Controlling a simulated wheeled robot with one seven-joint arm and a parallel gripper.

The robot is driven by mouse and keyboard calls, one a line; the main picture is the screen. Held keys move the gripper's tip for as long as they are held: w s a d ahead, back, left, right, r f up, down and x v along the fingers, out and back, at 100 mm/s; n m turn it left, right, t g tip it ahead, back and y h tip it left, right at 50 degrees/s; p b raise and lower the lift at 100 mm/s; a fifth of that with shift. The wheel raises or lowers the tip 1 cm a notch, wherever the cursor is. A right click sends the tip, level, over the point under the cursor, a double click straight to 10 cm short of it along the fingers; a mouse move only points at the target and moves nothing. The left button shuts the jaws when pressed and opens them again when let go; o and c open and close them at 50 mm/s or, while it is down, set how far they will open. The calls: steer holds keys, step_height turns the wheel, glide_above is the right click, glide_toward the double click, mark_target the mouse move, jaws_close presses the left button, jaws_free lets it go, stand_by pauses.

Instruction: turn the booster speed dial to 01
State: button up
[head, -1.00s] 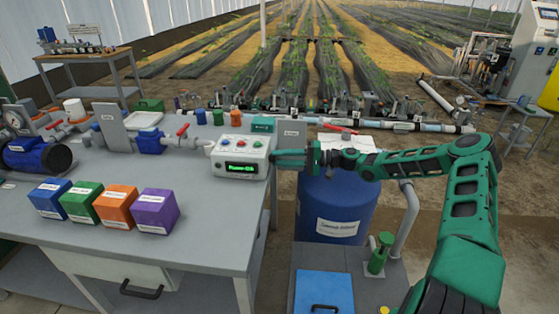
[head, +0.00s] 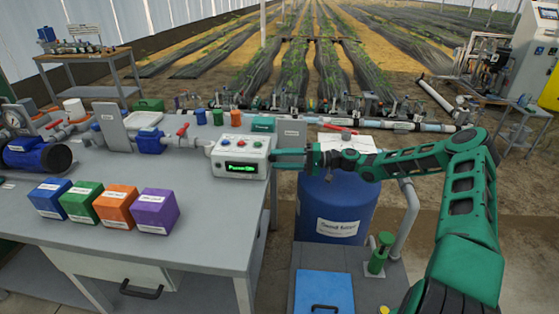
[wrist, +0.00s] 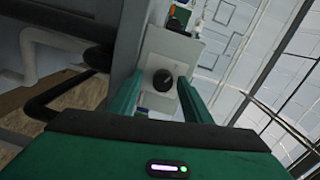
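The white control box (head: 240,160) stands at the right end of the grey bench, with coloured buttons on top and a lit green display (head: 240,168) whose text is too small to read surely. In the wrist view a round black dial (wrist: 162,79) with a pale pointer mark sits on the box's side face (wrist: 160,50). My gripper (head: 284,159) is level with the right side of the box. In the wrist view its two green fingers (wrist: 160,86) are apart, one on each side of the dial. I cannot tell whether they touch it.
Blue, green, orange and purple blocks (head: 155,211) stand on the bench front. A teal box (head: 263,124) and grey plate (head: 291,133) are behind the control box. A blue barrel (head: 335,207) stands below my arm. Pipes with a red-handled valve (head: 182,130) lie left of the box.

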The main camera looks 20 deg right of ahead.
steer(key=shift+r, duration=0.15)
steer(key=v, duration=1)
steer(key=shift+d, duration=0.4)
